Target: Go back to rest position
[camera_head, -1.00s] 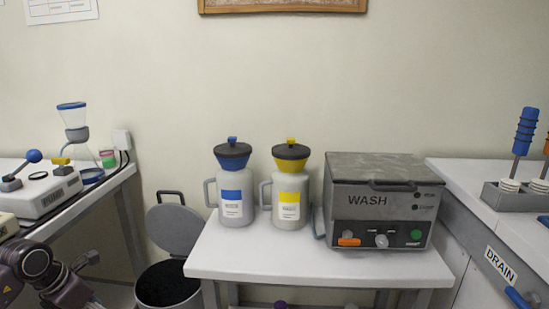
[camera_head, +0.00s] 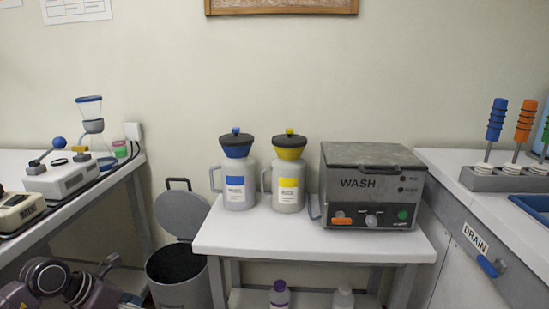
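My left arm shows at the bottom left, with a dark jointed wrist part (camera_head: 48,280) below the left table. The fingertips of my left gripper cannot be made out there, and I cannot tell whether it is open or shut. My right arm and gripper are not in view. The wash machine (camera_head: 372,186) stands on the middle table (camera_head: 300,241). Two grey jugs stand to its left: one with a blue label (camera_head: 236,192) and one with a yellow label (camera_head: 288,187), both with dark lids.
An open bin (camera_head: 180,265) stands on the floor left of the middle table. The left table (camera_head: 75,212) holds lab devices and a glass funnel flask (camera_head: 92,125). The right counter (camera_head: 490,220) has a rack (camera_head: 490,179) with coloured handles and a DRAIN label (camera_head: 475,239). Bottles (camera_head: 279,296) stand on the lower shelf.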

